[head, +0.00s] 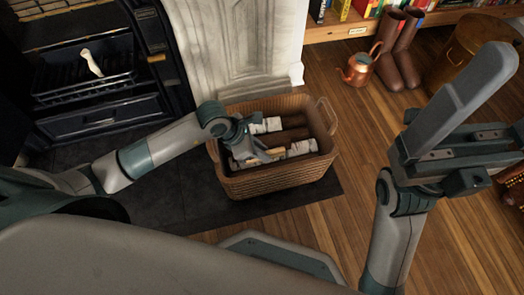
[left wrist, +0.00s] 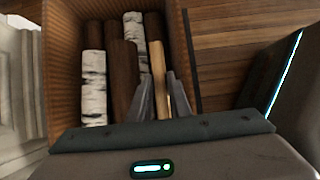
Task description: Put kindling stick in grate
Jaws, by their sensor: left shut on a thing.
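A pale kindling stick (left wrist: 158,75) lies among the logs in the wicker basket and runs between the fingers of my left gripper (left wrist: 162,100). In the head view my left gripper (head: 262,150) reaches down into the basket (head: 270,183), shut on the stick (head: 277,152), which is mostly hidden. The black grate (head: 75,92) is in the fireplace at the upper left, with one pale stick-like piece (head: 92,63) on it. My right gripper (head: 455,130) is raised at the right, away from the basket; its finger gap is unclear.
Brown and white-barked logs (left wrist: 92,85) fill the basket around the stick. A marble fireplace pillar (head: 240,45) stands between grate and basket. A copper kettle (head: 358,68) and brown boots (head: 398,50) are at the back right. The wood floor (head: 325,85) right of the basket is clear.

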